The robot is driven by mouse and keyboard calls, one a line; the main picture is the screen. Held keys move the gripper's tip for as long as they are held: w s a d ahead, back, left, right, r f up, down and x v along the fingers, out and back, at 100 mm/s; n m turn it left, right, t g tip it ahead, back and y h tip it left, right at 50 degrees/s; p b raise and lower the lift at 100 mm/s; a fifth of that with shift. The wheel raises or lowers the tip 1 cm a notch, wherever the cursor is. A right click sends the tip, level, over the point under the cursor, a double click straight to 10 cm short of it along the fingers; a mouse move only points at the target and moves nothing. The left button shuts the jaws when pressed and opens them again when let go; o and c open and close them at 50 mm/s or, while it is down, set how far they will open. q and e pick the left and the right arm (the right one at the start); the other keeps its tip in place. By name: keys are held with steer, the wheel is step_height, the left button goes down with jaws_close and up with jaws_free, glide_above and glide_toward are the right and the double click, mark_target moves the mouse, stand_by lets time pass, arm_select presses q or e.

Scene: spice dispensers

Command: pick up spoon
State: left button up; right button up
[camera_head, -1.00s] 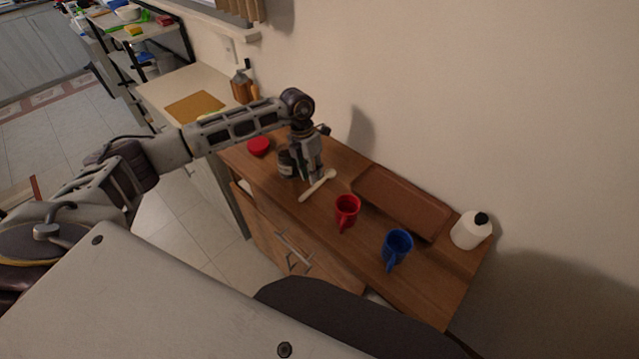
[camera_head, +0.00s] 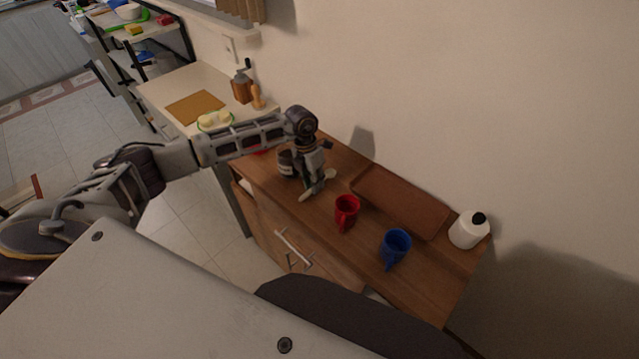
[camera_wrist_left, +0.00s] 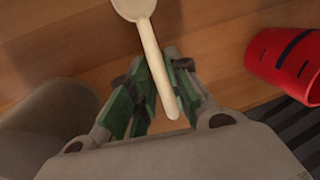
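A cream spoon (camera_head: 307,194) lies on the wooden counter (camera_head: 445,282). My left gripper (camera_head: 313,187) points down over it in the head view and hides the middle of its handle. In the left wrist view the spoon (camera_wrist_left: 149,52) runs from its bowl at the top edge down between the green-padded fingers of my left gripper (camera_wrist_left: 161,68). The fingertips sit close on both sides of the handle. Whether they press on it I cannot tell. No lift off the counter is visible. My right gripper is not in view.
A dark jar (camera_head: 285,162) stands left of the left gripper. A red mug (camera_head: 347,211), also in the wrist view (camera_wrist_left: 287,62), and a blue mug (camera_head: 396,246) stand to the right. A brown tray (camera_head: 402,203) lies along the wall, with a white bottle (camera_head: 466,231) beyond.

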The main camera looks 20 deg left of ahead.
arm_select(q)
jaws_close()
steer(key=shift+r, duration=0.2)
steer(key=shift+r, duration=0.5)
step_height(320, 180, up, 9)
steer(key=b, duration=0.1)
steer(key=shift+f, duration=0.15)
steer(key=shift+s, duration=0.1)
stand_by(0.5)
